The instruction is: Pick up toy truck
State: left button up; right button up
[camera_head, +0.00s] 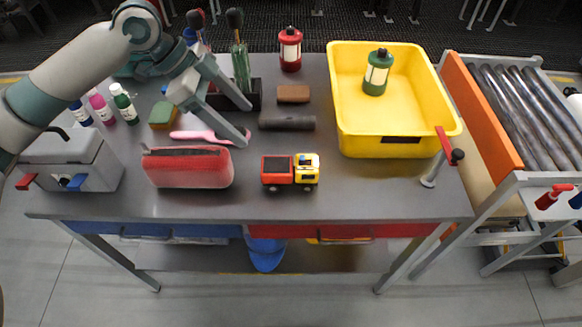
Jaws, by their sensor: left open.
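The toy truck (290,172), with a red bed and a yellow cab, stands upright on the front middle of the grey table (375,185). My left gripper (227,124) comes in from the left and is open, above the table. Its fingers are over the area around a pink-handled item (205,137), up and to the left of the truck, and apart from the truck. Nothing shows held between the fingers. My right gripper is not in view.
A red pouch (188,168) lies just left of the truck. A dark cylinder (287,122) and brown block (293,94) lie behind it. Small bottles stand at left.

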pick_arm(q)
jog(key=shift+f, duration=0.1)
jog(key=p, duration=0.4)
send_near(287, 165)
jog(key=x, duration=0.3)
jog(key=shift+w+d+f, duration=0.15)
jog(key=shift+w+f, duration=0.05)
jog(key=shift+d+f, duration=0.1)
jog(key=shift+f, duration=0.15)
jog(key=shift+s+d+f+p, duration=0.2)
jog(key=shift+d+f+p, duration=0.25)
jog(key=shift+f+p, duration=0.05)
jog(key=p+x, duration=0.1)
jog(key=x, duration=0.2)
jog(key=shift+d+f, duration=0.2)
jog(key=shift+f, duration=0.2)
